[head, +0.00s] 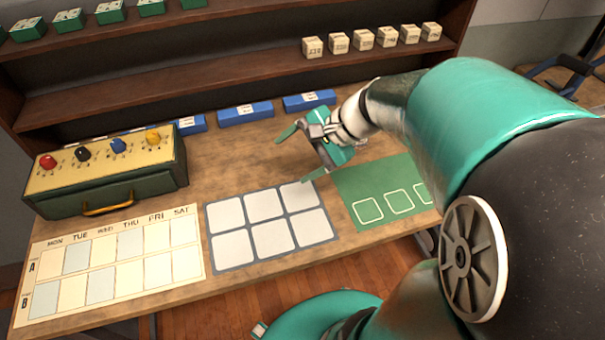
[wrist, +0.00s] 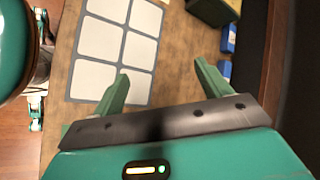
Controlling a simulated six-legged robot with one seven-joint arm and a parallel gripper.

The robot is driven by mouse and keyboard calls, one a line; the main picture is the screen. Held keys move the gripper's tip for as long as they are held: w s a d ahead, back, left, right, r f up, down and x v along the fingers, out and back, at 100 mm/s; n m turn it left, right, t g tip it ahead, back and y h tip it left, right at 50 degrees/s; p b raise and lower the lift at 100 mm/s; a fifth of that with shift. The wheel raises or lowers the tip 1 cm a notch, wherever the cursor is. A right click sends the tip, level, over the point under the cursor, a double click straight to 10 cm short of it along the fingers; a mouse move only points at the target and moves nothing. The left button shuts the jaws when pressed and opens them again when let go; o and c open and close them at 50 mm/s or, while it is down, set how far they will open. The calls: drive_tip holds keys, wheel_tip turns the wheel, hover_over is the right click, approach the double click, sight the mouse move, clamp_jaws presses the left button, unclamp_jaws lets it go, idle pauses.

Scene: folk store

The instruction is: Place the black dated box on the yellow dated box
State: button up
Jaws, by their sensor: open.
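I cannot make out a black dated box or a clearly yellow dated box in either view. A row of small cream cubes with dark markings (head: 363,39) stands on the shelf at the upper right in the head view; their markings are too small to read. My gripper (head: 300,155) is open and empty above the wooden table, near the upper right corner of the grey mat with six pale squares (head: 208,215). In the wrist view, the two green fingers of my gripper (wrist: 161,72) are spread apart with only mat and table between them.
A weekday board (head: 110,262) lies at the left. Behind it stands a green cabinet (head: 112,165) with red, black, blue and yellow knobs. Blue labelled boxes (head: 246,114) line the table's back. A green mat (head: 350,182) lies right. Green boxes (head: 68,21) sit on the upper shelf.

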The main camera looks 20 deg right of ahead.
drive_tip(key=s+a+r+n+h, duration=0.1)
drive_tip(key=s+r+n+h, duration=0.1)
drive_tip(key=n, duration=0.4)
drive_tip(key=s+a+r+n+t+h, duration=0.1)
drive_tip(key=s+a+r+n+h, duration=0.1)
drive_tip(key=s+n+h, duration=0.3)
drive_tip(key=s+r+n, duration=0.1)
drive_tip(key=s, duration=0.1)
drive_tip(key=shift+s+a+r+n, duration=0.25)
drive_tip(key=shift+s+r+n, duration=0.05)
drive_tip(key=shift+n, duration=0.1)
